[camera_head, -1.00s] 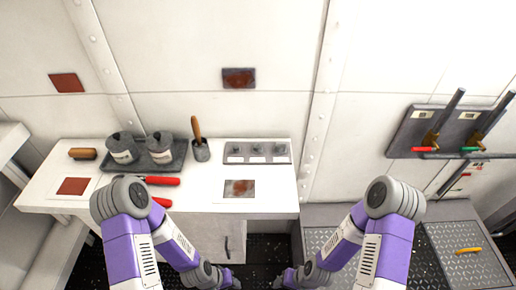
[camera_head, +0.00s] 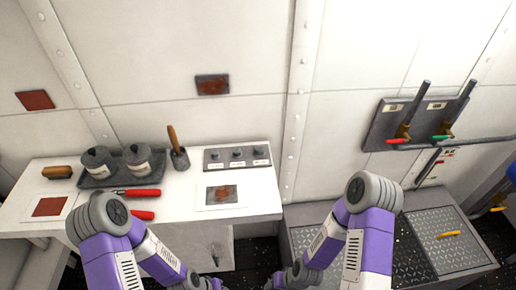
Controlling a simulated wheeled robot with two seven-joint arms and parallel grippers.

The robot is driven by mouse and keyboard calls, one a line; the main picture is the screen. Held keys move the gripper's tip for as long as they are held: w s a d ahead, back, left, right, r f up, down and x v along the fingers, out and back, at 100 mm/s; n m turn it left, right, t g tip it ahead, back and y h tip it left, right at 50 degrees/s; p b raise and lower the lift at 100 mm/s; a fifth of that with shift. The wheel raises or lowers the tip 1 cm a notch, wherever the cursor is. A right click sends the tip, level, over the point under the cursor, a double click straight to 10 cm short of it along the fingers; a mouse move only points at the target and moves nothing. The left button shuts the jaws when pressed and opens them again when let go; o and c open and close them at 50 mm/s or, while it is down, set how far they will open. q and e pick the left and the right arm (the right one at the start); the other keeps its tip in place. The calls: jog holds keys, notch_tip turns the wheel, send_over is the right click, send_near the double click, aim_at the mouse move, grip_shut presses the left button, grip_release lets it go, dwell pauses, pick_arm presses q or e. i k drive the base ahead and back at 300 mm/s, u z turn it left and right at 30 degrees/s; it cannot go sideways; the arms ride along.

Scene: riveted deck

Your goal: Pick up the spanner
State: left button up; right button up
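No object can be told for certain as a spanner. A tool with two red handles (camera_head: 142,193) lies on the white worktop; its left part is hidden behind my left arm. A small yellow bar-like object (camera_head: 449,234) is on the right grey metal plate, too small to tell whether it is a tool or a handle. My two arms bend down to the bottom edge, and both grippers are out of the picture.
The white worktop (camera_head: 270,197) holds a grey tray (camera_head: 97,182) with two pots, a brush (camera_head: 59,172), a cup (camera_head: 180,158) and a switch panel (camera_head: 238,156). A lever panel (camera_head: 372,137) is on the right wall. Low plated boxes (camera_head: 300,237) stand below it.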

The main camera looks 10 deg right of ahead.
aim_at(153, 192)
jog(key=z, duration=2.8)
jog(key=k, duration=1.2)
jog(key=u, duration=2.25)
